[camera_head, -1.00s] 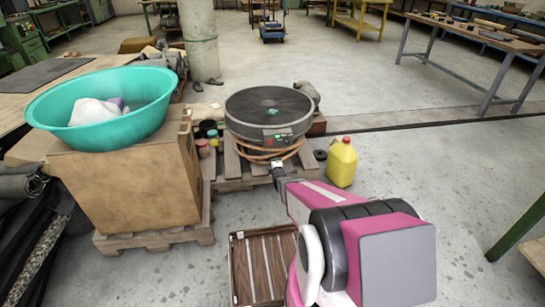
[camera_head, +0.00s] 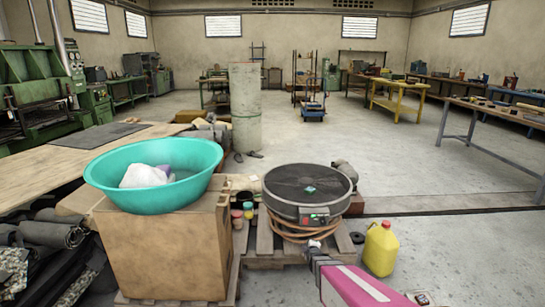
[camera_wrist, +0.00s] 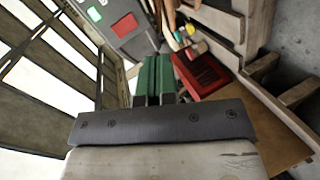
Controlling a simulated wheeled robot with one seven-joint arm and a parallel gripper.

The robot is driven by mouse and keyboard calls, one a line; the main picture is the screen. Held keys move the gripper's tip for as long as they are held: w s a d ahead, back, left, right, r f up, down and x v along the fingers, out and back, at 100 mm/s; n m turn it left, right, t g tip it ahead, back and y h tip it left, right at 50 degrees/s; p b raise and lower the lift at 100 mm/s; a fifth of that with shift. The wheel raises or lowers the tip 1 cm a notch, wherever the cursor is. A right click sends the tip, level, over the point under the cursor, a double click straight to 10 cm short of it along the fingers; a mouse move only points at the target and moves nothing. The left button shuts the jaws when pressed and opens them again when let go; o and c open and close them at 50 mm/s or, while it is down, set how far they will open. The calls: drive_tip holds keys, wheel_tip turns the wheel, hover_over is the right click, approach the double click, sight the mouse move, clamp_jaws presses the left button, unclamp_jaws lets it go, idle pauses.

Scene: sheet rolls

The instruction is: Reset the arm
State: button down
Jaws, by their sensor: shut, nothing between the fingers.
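My gripper (camera_head: 314,245) is at the end of my pink and white arm, low in the head view. It appears just in front of the round dark drum (camera_head: 308,187), below its control box; I cannot tell the gap between them. In the wrist view, the two green fingers of my gripper (camera_wrist: 154,72) are together, with nothing seen between them. The grey control box (camera_wrist: 112,22) with red and green buttons shows beyond the fingertips, to the upper left.
A teal basin (camera_head: 195,190) with a white bundle sits on a brown box (camera_head: 165,250) at left. A yellow jug (camera_head: 380,250) stands right of the drum. The drum rests on a pallet (camera_head: 262,250). Open floor (camera_head: 450,240) lies to the right.

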drive_tip(key=s+r+m+g, duration=0.7)
drive_tip(key=s, duration=0.5)
drive_tip(key=s+a+r+m+g, duration=0.1)
drive_tip(key=s+r+m+g, duration=0.6)
drive_tip(key=s, duration=0.5)
drive_tip(key=shift+s+r+m, duration=0.3)
drive_tip(key=shift+r+m, duration=0.3)
drive_tip(key=shift+r, duration=0.05)
